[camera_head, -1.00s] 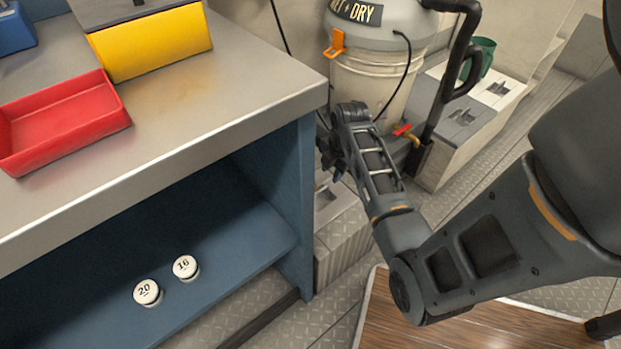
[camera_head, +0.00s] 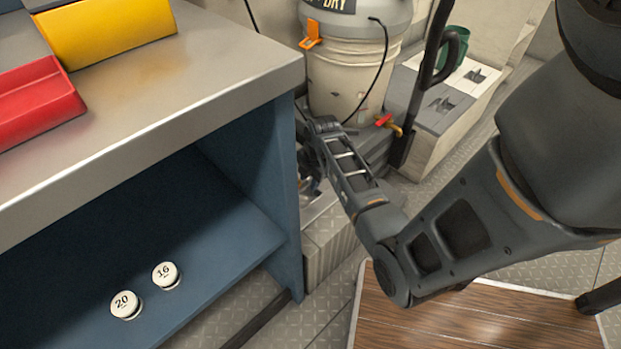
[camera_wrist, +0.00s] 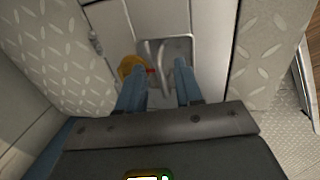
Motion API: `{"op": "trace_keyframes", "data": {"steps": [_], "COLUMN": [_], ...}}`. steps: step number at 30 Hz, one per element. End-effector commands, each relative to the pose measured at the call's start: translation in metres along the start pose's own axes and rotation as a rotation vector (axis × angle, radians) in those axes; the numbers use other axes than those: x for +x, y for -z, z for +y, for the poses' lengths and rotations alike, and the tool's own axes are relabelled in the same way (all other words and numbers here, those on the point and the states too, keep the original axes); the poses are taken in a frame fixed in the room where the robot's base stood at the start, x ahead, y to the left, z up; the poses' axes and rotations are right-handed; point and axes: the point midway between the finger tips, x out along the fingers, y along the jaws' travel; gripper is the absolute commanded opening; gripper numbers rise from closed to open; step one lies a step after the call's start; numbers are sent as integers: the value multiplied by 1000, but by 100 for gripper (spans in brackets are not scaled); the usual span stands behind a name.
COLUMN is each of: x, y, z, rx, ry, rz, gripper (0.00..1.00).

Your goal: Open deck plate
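In the wrist view, a recessed metal fitting with an upright handle-like bar (camera_wrist: 152,58) sits in a pale panel (camera_wrist: 208,28); I cannot tell for sure that this panel is the deck plate. My gripper (camera_wrist: 158,78) is open, its two blue fingers apart, with the fitting between and just beyond the tips. I cannot tell whether they touch it. A yellow round part (camera_wrist: 130,68) with a bit of red shows beside the left finger. In the head view my gripper (camera_head: 310,182) is low beside the workbench, mostly hidden by my wrist and the bench side.
The blue workbench (camera_head: 272,165) stands close on the left, with two numbered white caps on its shelf. A wet-dry vacuum (camera_head: 345,75) and a grey-white box (camera_head: 445,105) stand behind my arm. Tread-plate floor (camera_head: 315,305) and a wooden panel (camera_head: 450,320) lie in front.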

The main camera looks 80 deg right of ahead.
Motion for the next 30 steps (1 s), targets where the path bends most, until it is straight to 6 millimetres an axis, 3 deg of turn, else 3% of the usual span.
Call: {"op": "trace_keyframes", "data": {"steps": [11,30], "x": [0,0], "y": [0,0], "z": [0,-1], "rx": [0,0], "ry": [1,2], "rz": [0,0], "gripper": [0,0]}}
